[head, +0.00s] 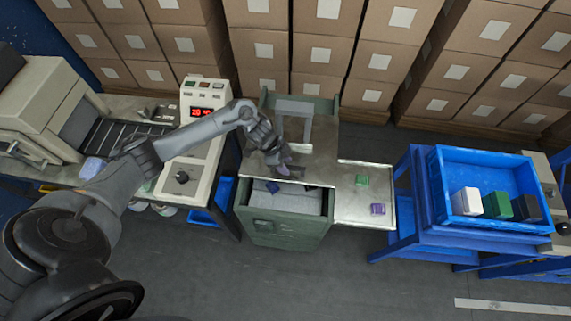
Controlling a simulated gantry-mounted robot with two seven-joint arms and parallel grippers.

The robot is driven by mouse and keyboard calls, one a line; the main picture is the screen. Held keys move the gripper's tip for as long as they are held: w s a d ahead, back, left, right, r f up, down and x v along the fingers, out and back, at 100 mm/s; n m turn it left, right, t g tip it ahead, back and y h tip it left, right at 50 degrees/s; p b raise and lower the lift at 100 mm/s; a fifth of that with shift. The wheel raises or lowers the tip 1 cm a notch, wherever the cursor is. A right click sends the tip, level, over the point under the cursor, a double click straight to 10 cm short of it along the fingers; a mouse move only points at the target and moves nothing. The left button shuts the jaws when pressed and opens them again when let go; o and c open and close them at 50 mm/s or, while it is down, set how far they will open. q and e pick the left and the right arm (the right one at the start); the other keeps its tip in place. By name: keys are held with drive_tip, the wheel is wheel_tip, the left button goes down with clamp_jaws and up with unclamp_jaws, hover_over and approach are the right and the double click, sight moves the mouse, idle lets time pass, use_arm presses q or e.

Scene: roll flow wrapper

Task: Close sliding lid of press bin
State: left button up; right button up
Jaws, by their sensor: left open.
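The green press bin (283,240) stands at the centre. Its front part is open and shows pale grey contents (292,199) inside. The metal sliding lid (318,163) appears to lie over the back part of the bin, behind the opening. My left gripper (286,174) is open, pointing down over the lid's front part, close to the edge of the opening. The gripper hides part of the lid, and I cannot tell whether its fingers touch it. A small dark blue item (272,186) shows beside the fingers. My right gripper is not in view.
A metal side shelf (352,208) right of the bin holds a green block (361,180) and a purple block (378,209). A blue tray (511,172) with several blocks stands further right. A machine with a red display (201,112) stands left. Stacked cartons (325,52) line the back.

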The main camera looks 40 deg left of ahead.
use_arm(q)
drive_tip(key=shift+w+d+f, duration=0.1)
drive_tip(key=shift+f, duration=0.2)
clamp_jaws()
